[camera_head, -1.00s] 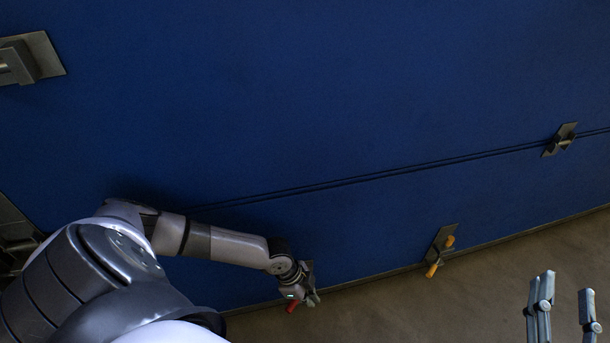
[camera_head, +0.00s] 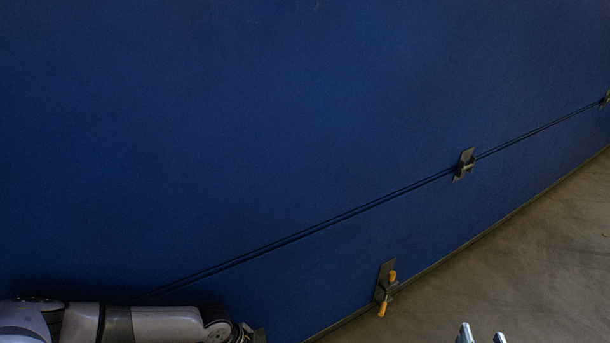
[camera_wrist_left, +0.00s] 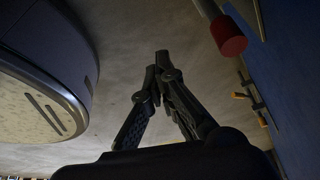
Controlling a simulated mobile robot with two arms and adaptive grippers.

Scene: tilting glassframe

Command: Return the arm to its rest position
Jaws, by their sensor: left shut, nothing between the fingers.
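My left arm (camera_head: 165,323) comes in at the lower left of the head view, its hand end cut off or hidden at the lower edge. In the left wrist view my left gripper (camera_wrist_left: 162,62) is shut and empty, its fingertips together. A rod with a red tip (camera_wrist_left: 229,37) is to the right of the fingertips and apart from them. My right gripper (camera_head: 482,336) shows only two fingertips at the bottom edge of the head view. They stand apart with nothing visible between them.
A large blue panel (camera_head: 260,130) with a dark seam fills most of the head view. A clamp with orange ends (camera_head: 386,288) sits on its lower part, and a metal latch (camera_head: 465,164) sits on the seam. Bare floor (camera_head: 530,260) is at the lower right.

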